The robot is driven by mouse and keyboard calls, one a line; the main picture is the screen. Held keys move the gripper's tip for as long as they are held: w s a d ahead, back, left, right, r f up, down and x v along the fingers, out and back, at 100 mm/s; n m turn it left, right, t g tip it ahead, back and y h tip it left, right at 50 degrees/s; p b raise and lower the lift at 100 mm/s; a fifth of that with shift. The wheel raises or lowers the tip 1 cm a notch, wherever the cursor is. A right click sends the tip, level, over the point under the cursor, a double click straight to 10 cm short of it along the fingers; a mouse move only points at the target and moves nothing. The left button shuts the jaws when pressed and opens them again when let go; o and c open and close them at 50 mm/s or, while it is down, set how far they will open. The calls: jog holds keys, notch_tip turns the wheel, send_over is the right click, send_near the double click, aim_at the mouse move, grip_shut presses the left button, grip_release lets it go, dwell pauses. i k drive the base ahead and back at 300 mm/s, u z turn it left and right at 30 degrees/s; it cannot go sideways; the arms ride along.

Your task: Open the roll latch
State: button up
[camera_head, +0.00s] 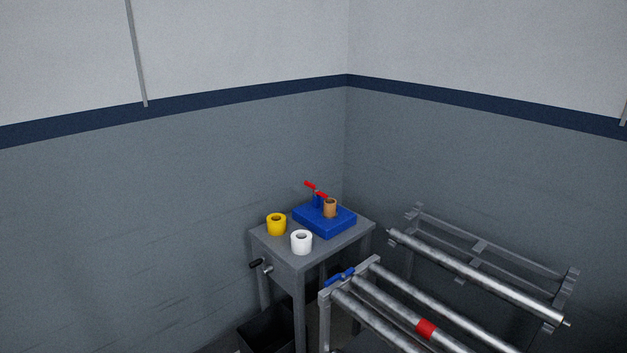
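A small blue lever-like part (340,277) sits on the end bar of a grey metal roller rack (367,265) in the lower middle of the head view. It looks like the roll latch. It lies along the bar, near the ends of the silver rollers. Whether it is shut or open is too small to tell. One silver roller (385,302) has a red band (426,328) around it. My gripper and arm do not show in this view.
A grey table (284,258) stands in the corner left of the rack. It holds a yellow roll (276,225), a white roll (301,242) and a blue block (337,225) with a brown roll and red handle. A dark bin (262,338) and a second rack (480,247) stand nearby.

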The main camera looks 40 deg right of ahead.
aim_at(316, 191)
jog(key=u, duration=0.1)
jog(key=i, duration=0.9)
jog(key=z, duration=0.05)
